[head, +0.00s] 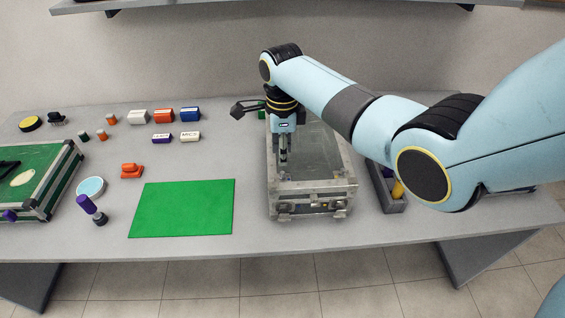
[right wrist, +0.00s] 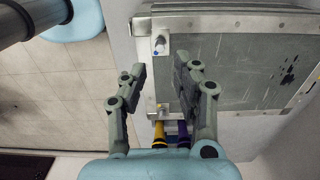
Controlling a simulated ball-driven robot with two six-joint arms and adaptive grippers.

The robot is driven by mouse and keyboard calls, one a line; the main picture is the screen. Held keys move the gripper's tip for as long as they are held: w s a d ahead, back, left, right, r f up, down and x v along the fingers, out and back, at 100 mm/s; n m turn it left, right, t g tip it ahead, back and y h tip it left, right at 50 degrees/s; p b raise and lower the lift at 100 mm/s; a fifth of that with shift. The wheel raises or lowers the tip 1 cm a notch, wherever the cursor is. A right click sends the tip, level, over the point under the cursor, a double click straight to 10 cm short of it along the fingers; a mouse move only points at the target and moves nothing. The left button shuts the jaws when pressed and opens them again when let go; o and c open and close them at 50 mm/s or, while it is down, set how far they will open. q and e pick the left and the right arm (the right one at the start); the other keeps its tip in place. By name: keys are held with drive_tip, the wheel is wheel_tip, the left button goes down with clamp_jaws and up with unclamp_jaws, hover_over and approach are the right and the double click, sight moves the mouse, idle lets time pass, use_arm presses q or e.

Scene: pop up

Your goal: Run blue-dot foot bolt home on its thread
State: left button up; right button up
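A metal-framed case with a grey panel (head: 312,150) lies on the table in the head view. In the right wrist view its panel (right wrist: 230,60) is scuffed. At the upper left corner of its frame stands a small pale bolt (right wrist: 160,42) beside a blue dot. Another corner fitting with a yellow-orange mark (right wrist: 160,108) is lower on the same edge. My right gripper (head: 283,157) points down over the case. In the wrist view its fingers (right wrist: 160,70) are spread and empty, between the two corners. The bolt's thread depth cannot be seen. My left gripper is not visible.
A grey tray (head: 391,207) holds yellow- and purple-handled tools right of the case. A green mat (head: 183,208) lies left of it. Coloured blocks (head: 163,115), a purple-handled tool (head: 87,204) and a green panelled case (head: 45,185) are farther left.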

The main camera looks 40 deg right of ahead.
sight(283, 173)
wheel_tip(283, 173, down, 3)
drive_tip(key=shift+r, duration=0.1)
wheel_tip(283, 173, down, 5)
drive_tip(key=b, duration=0.5)
drive_tip(key=shift+r, duration=0.2)
drive_tip(key=shift+r+p, duration=0.3)
drive_tip(key=shift+c, duration=0.9)
drive_tip(key=shift+r, duration=0.1)
clamp_jaws()
drive_tip(key=shift+o, duration=0.8)
unclamp_jaws()
drive_tip(key=shift+p, duration=0.45)
